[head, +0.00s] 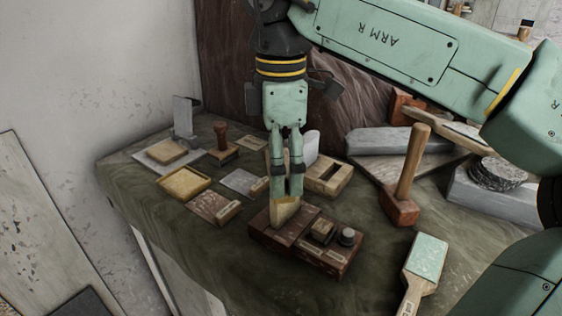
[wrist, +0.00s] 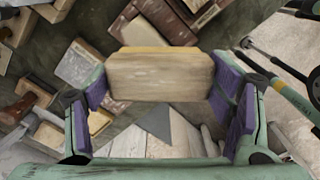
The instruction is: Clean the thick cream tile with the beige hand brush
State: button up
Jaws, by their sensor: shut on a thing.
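My gripper (head: 287,192) points down over the table and is shut on the beige hand brush (head: 284,213). In the wrist view the brush (wrist: 160,76) is a pale wooden block with a yellowish edge, between the purple finger pads. The brush is over the left part of a dark red-brown wooden holder (head: 326,262); I cannot tell whether it touches it. A thick cream tile (head: 167,151) appears to lie on a pale plate at the back left. A yellowish slab (head: 184,183) with a raised rim lies in front of it.
A grey upright bracket (head: 185,117) and a brown-handled stamp (head: 222,137) stand near the tile. Flat plates and a wooden box (head: 328,175) lie around the gripper. A mallet (head: 408,175) stands at right, with a green-faced paddle (head: 426,257) in front. The table's front left is clear.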

jog(key=shift+f+b, duration=0.5)
jog(key=shift+f, duration=0.15)
jog(key=shift+w+r, duration=0.1)
jog(key=shift+w+a+r+p, duration=0.1)
jog(key=shift+w+p, duration=0.3)
jog(key=shift+p, duration=0.05)
jog(key=shift+w+a+f, duration=0.1)
jog(key=shift+w+f, duration=0.1)
jog(key=shift+w, duration=0.4)
jog(key=shift+s, duration=0.1)
